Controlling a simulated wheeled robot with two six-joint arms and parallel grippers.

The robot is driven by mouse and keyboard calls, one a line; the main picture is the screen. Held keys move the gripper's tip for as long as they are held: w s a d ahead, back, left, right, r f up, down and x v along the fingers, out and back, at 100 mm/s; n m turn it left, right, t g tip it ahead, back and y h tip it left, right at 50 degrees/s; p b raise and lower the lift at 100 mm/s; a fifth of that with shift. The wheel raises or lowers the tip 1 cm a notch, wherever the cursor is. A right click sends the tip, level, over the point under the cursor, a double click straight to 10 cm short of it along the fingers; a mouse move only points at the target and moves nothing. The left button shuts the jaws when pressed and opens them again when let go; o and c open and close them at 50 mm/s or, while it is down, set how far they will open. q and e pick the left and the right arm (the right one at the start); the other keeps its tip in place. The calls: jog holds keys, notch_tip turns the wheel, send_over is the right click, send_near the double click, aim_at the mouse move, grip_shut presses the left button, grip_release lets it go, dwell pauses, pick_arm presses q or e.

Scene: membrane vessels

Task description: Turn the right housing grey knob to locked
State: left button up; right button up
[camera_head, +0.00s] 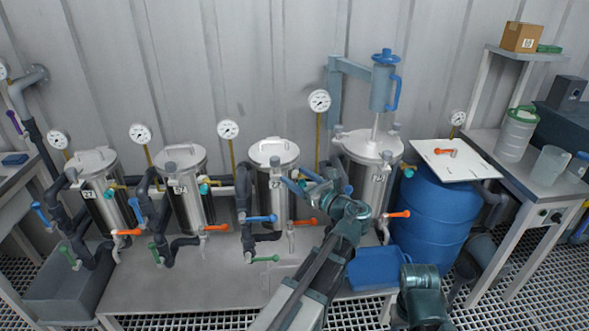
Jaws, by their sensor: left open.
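Several steel vessels stand in a row on the bench. The rightmost vessel (373,180) has a pale lid with small grey knobs (387,156) on it; their lock state is too small to tell. The vessel to its left (268,152) has a grey knob (275,161) at the front of its lid. My left gripper (297,181) is open and empty, in front of this vessel's right side in the picture, below its lid. It looks apart from the knob, though depth is hard to judge. My left arm hides part of the rightmost vessel's front. My right gripper is out of the picture.
Pressure gauges (319,100) stand behind the vessels. Orange, blue and green valve handles (262,218) stick out in front. A blue barrel (432,215) with a white board (455,160) stands at right, a blue bin (377,267) below. The bench front (185,285) is clear.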

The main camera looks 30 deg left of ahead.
pick_arm(q)
jog(key=x, duration=1.3)
jog(key=shift+w+a+r, duration=0.1)
jog(key=shift+w+a, duration=0.15)
jog(key=shift+a, duration=0.05)
grip_shut()
